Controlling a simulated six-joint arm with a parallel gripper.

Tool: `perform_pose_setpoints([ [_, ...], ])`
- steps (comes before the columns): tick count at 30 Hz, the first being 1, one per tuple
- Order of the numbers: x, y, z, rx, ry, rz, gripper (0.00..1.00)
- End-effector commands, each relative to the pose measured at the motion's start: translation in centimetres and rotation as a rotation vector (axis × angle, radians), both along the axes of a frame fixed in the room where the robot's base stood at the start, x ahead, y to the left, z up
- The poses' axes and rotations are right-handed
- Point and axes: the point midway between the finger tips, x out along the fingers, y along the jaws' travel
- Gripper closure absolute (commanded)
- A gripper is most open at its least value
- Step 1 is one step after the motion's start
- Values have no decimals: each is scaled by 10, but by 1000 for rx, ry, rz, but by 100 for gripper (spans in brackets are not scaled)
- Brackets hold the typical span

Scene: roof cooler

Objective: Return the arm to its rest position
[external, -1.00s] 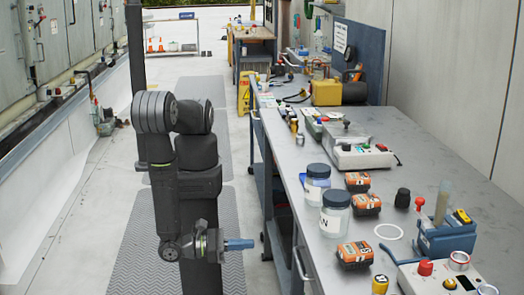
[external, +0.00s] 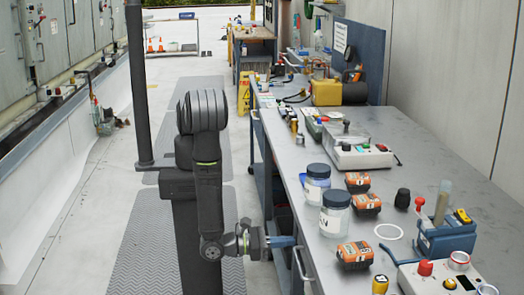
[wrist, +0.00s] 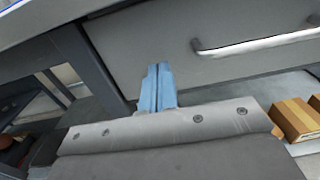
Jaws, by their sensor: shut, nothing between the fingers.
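My gripper (external: 285,242) has blue fingers and is shut and empty. In the external view it points right, beside the left edge of the workbench (external: 455,168) and below its top, close to the drawer front. My upper arm hangs down from the shoulder, and the forearm is short in view. In the wrist view the blue fingers (wrist: 157,88) lie together in front of a grey drawer panel with a silver handle (wrist: 255,42). I cannot tell how far the fingertips are from the panel.
Brown boxes (wrist: 297,117) sit under the bench.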

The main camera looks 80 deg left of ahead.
Motion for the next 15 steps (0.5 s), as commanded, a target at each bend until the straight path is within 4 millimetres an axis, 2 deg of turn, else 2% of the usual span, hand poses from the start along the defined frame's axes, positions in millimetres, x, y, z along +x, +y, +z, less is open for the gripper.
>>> perform_pose_setpoints([
  [6,18,0,0,-2,0,3,100],
  [15,21,0,0,-3,0,3,100],
])
